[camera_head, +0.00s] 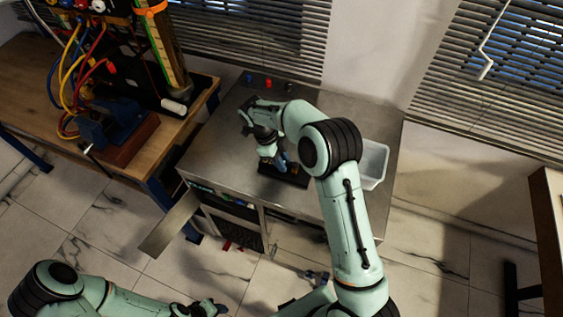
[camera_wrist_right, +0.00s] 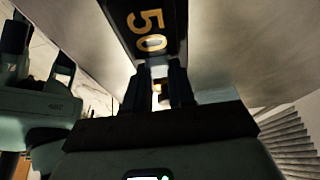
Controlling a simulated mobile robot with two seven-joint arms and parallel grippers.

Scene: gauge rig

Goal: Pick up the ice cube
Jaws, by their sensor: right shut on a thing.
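My right gripper (camera_head: 281,161) reaches down onto a dark block (camera_head: 291,177) on the steel bench top. In the right wrist view its two fingers (camera_wrist_right: 159,85) are shut with a narrow gap between them, their tips at the edge of the dark block (camera_wrist_right: 148,22), which is marked "50" in yellow. A small pale, amber-tinted patch between the fingers appears to be the ice cube (camera_wrist_right: 157,88), mostly hidden by them. The ice cube cannot be made out in the head view. My left gripper (camera_head: 207,308) is low at the bottom edge, away from the bench.
The steel bench (camera_head: 228,150) has a white tray (camera_head: 373,160) at its right and small coloured knobs (camera_head: 268,82) at the back. A wooden table (camera_head: 25,90) with a hose rig and a blue vise (camera_head: 105,128) stands left. Bench top left of my right gripper is clear.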

